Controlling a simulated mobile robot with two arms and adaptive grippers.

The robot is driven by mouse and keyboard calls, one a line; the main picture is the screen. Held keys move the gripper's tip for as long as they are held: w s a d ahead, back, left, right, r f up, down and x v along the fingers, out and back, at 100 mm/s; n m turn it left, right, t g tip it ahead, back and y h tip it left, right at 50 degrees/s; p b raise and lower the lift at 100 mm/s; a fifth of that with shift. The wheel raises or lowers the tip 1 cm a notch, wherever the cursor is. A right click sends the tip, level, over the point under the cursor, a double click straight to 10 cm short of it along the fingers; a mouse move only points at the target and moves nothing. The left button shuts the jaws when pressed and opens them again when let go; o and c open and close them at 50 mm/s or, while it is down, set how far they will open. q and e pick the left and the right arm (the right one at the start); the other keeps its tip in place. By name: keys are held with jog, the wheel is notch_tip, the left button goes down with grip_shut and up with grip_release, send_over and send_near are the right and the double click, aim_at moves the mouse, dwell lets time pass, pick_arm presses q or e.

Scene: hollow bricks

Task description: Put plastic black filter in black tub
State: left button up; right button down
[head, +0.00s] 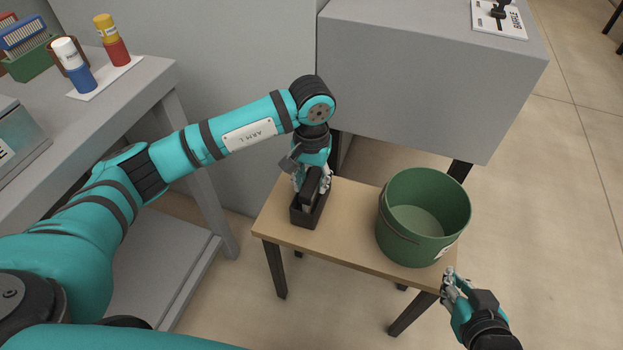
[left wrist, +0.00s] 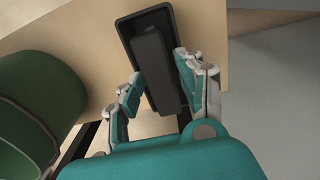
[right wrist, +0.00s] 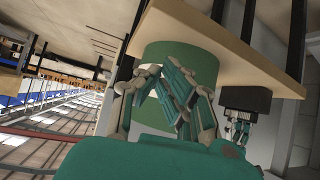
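The black tub (head: 300,218) is a small open box on the left part of the wooden table. The black filter (head: 309,192) is a dark block that stands in the tub and sticks up above its rim. In the left wrist view the filter (left wrist: 158,70) lies within the outline of the tub (left wrist: 123,28). My left gripper (head: 313,182) is over the tub with its fingers (left wrist: 158,82) on either side of the filter, apparently a little apart from it.
A large green bucket (head: 400,240) stands on the right of the wooden table (head: 345,245). A grey cabinet (head: 420,75) is behind. A grey bench (head: 120,110) with bottles and boxes is at left. Open floor lies at right.

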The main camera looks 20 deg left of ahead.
pick_arm(q)
jog(key=shift+o, duration=0.7)
